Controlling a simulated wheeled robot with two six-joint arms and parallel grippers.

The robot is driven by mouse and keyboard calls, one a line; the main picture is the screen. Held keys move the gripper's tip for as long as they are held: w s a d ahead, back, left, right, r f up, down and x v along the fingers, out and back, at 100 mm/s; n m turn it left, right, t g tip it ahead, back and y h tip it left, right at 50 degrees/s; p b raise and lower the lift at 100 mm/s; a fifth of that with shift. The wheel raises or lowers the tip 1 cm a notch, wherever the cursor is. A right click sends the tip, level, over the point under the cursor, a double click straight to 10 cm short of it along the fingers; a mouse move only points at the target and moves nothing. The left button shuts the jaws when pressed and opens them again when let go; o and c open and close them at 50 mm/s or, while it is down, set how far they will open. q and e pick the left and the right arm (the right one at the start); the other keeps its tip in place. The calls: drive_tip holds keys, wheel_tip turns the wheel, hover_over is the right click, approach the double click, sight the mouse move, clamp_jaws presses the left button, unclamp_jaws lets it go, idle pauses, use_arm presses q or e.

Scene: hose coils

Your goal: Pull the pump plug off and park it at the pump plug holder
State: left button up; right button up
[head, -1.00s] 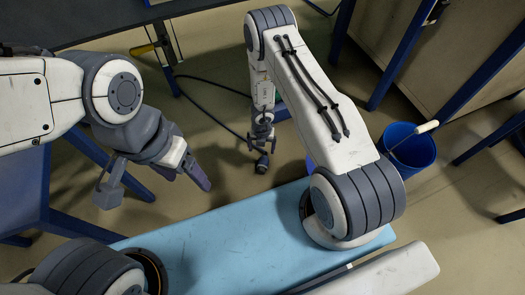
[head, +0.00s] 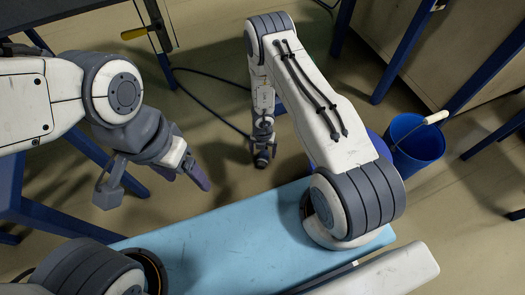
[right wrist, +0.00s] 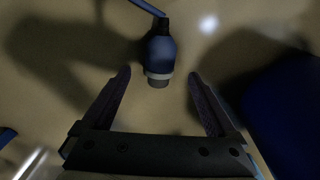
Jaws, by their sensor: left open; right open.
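A plug with a dark blue body and a pale ring near its grey end (right wrist: 160,55) lies between the open fingers of my right gripper (right wrist: 159,85) in the right wrist view, just beyond the fingertips and apart from both. In the head view my right gripper (head: 262,158) hangs low over the floor and mostly hides the plug. A dark hose (head: 205,103) runs from the upper left towards it. My left gripper (head: 197,177) is open and empty, left of the right one. I cannot identify the pump or the plug holder.
A blue bucket (head: 417,142) with a pale handle stands on the right; another blue thing is partly hidden behind my right arm. A dark table with blue legs (head: 62,10) is at the upper left. A large dark blue shape (right wrist: 290,110) fills the right of the wrist view.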

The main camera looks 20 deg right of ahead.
sight(263, 157)
drive_tip(key=shift+f+b, duration=2.35)
drive_tip(key=shift+f, duration=0.25)
clamp_jaws()
drive_tip(key=shift+r+p, duration=3.05)
drive_tip(key=shift+r, duration=0.1)
